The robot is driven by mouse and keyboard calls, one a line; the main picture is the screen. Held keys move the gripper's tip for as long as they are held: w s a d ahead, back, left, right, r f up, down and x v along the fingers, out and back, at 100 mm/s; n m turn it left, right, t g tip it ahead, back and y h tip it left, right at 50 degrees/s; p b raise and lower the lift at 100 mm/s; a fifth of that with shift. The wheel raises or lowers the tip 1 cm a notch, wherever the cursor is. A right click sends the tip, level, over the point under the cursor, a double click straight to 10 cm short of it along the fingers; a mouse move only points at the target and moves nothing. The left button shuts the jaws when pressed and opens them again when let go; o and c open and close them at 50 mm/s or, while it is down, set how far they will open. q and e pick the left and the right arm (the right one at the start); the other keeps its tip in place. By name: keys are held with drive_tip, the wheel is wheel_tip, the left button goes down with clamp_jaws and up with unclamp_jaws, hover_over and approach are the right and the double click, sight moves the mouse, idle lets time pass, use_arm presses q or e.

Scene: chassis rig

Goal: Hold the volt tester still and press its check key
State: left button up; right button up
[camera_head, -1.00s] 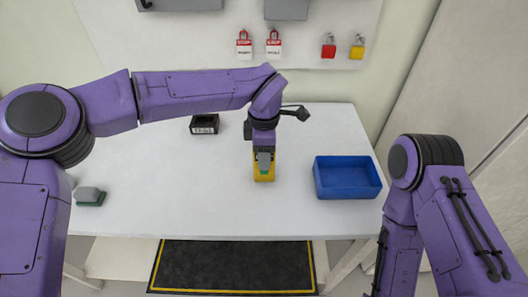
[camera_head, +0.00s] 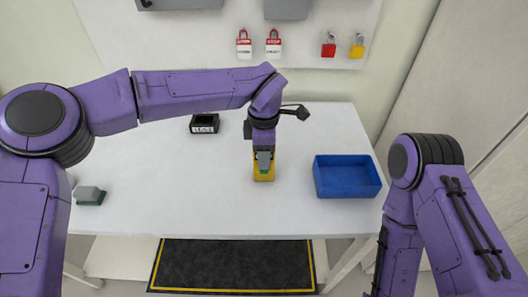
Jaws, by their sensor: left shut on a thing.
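The volt tester (camera_head: 264,174) is a yellow piece with a small green patch near its front, on the white table at the middle. My left gripper (camera_head: 264,158) reaches it from above and behind and is shut on it. The gripper's fingers hide much of the tester, and I cannot make out the check key for certain. My right arm hangs at the right side of the table; its gripper is out of the picture.
A blue open tray (camera_head: 347,192) stands on the table (camera_head: 160,205) to the right. A small black box (camera_head: 204,123) is behind left, and a grey-green block (camera_head: 89,196) at the left edge. Red and yellow padlocks (camera_head: 328,50) hang on the back panel. The table's front middle is clear.

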drive_tip(key=shift+c, duration=0.3)
clamp_jaws()
idle(1.3)
